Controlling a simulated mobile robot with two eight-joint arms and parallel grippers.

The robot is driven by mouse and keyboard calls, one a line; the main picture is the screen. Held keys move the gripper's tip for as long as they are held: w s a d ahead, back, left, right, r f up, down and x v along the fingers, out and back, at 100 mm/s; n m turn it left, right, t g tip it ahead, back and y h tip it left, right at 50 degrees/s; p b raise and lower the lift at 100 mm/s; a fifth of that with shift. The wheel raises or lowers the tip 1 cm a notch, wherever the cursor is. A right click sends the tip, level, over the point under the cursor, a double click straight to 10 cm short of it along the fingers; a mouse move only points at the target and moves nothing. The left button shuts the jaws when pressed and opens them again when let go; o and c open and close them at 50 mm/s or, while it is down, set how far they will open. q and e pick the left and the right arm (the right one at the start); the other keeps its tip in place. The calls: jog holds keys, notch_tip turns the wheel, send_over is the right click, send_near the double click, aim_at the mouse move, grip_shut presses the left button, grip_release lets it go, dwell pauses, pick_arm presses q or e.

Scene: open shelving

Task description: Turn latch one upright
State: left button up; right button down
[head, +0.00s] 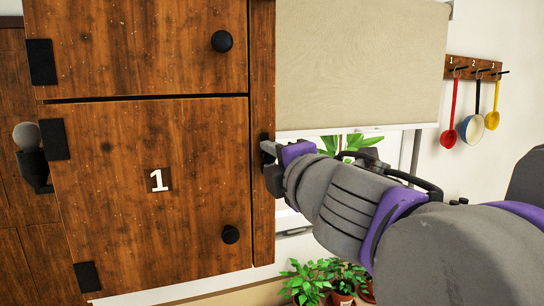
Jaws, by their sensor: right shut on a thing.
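The wooden cabinet has a lower door (150,230) marked with a white "1", with a round black knob near its right edge. My right gripper (270,150) reaches in from the right and is at the cabinet's right side edge, beside this door. It is shut on a small dark part at that edge, which I take to be latch one (273,181). The gripper covers most of the latch, so its angle cannot be told. The lower door looks closed. My left gripper is not in view.
An upper door (150,45) with a black knob sits above. A window with a beige blind (360,60) is behind my right arm. Utensils hang from a numbered rack (475,67) on the right wall. Potted plants (320,280) stand below. A grey ball in a dark holder (33,168) is at left.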

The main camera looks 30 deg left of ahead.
dwell(0.4)
jog(key=c, duration=0.6)
grip_release()
jog(key=v, duration=1.1)
